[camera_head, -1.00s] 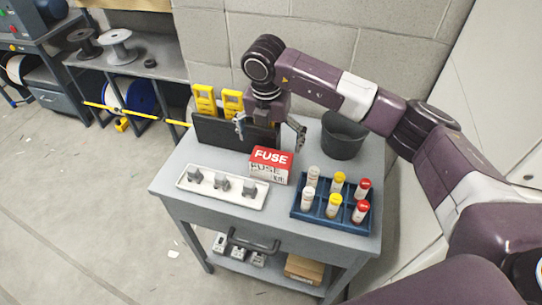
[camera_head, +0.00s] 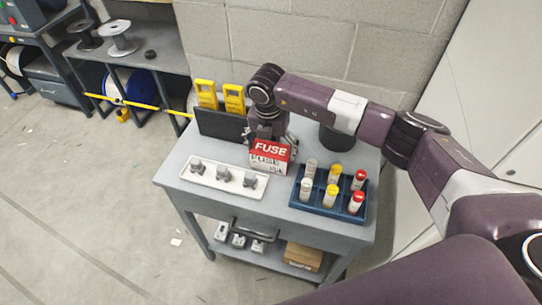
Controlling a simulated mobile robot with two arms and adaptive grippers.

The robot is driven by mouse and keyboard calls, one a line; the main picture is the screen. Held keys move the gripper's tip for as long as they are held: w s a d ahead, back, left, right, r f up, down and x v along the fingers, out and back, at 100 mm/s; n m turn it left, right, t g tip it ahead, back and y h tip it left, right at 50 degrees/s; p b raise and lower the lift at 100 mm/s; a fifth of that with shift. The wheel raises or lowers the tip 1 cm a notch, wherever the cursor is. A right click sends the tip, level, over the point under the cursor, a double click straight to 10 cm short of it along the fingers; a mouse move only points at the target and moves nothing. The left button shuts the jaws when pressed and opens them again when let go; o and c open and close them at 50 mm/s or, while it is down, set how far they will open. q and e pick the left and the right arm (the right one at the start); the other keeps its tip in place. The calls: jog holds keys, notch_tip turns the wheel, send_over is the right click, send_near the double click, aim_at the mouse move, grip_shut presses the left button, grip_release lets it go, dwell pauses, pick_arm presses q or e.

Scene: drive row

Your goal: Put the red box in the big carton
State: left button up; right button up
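The red box (camera_head: 270,151), marked FUSE with a white label on its front, is at the middle of the grey cart top (camera_head: 225,203). My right gripper (camera_head: 270,139) reaches down at the back of the box, with its fingers close to the box's sides. The fingertips are partly hidden by the box, so I cannot tell if they grip it. My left gripper is not in view. No big carton is clearly in view; a small brown carton (camera_head: 303,257) lies on the cart's lower shelf.
A white tray (camera_head: 224,178) with grey parts lies left of the box. A blue rack (camera_head: 328,198) of capped vials stands to the right, a dark bin (camera_head: 337,138) behind it. Yellow devices (camera_head: 220,95) stand in a dark holder (camera_head: 220,125).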

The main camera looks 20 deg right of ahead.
jog(key=c, duration=0.8)
jog(key=shift+r, duration=0.15)
